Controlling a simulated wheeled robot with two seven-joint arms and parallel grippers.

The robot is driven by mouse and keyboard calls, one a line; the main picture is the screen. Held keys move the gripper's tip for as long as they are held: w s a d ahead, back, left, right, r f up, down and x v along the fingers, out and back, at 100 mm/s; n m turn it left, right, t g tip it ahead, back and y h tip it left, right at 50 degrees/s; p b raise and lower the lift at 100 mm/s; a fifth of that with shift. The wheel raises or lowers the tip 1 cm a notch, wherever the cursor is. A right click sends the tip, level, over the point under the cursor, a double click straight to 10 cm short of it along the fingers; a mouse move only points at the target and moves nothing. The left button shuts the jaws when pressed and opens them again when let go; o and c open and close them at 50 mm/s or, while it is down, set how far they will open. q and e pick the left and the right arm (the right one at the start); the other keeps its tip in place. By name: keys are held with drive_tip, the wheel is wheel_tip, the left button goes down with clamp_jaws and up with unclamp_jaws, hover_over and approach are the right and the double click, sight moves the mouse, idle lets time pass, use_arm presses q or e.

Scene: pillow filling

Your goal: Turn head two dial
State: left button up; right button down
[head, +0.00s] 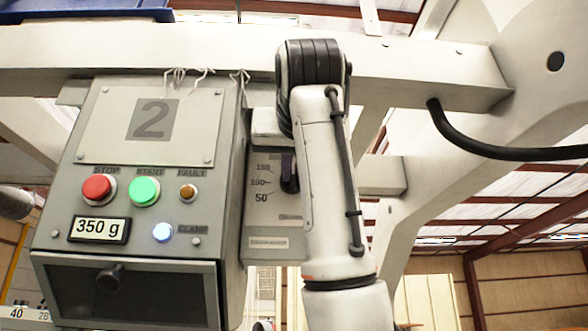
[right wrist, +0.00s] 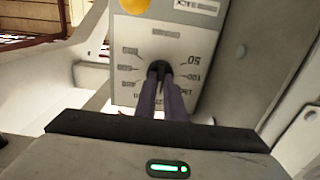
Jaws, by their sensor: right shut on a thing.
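The head two control box (head: 205,190), marked 2, hangs at the left of the head view. On the grey panel (head: 272,215) beside it is a black dial (head: 289,186) with the marks 150, 100 and 50 to its left. My right arm covers part of this panel. My right gripper (head: 286,165) is at the dial. In the right wrist view, both fingers (right wrist: 161,80) are shut on the black dial knob (right wrist: 158,67), and the scale appears upside down. The fingers hide where the dial points. My left gripper is not in view.
The box front has a red stop button (head: 97,188), a green start button (head: 145,192), an amber fault lamp (head: 188,192), a lit clamp lamp (head: 163,232) and a display (head: 99,229) reading 350 g. A white beam (head: 430,75) crosses above. A black cable (head: 500,153) hangs right.

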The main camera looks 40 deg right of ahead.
drive_tip(key=c, duration=1.8)
unclamp_jaws()
drive_tip(key=shift+c, duration=0.2)
drive_tip(key=shift+s, duration=0.1)
drive_tip(key=b+v, duration=0.2)
drive_tip(key=v, duration=0.8)
drive_tip(key=shift+a, duration=0.2)
drive_tip(key=shift+d, duration=0.1)
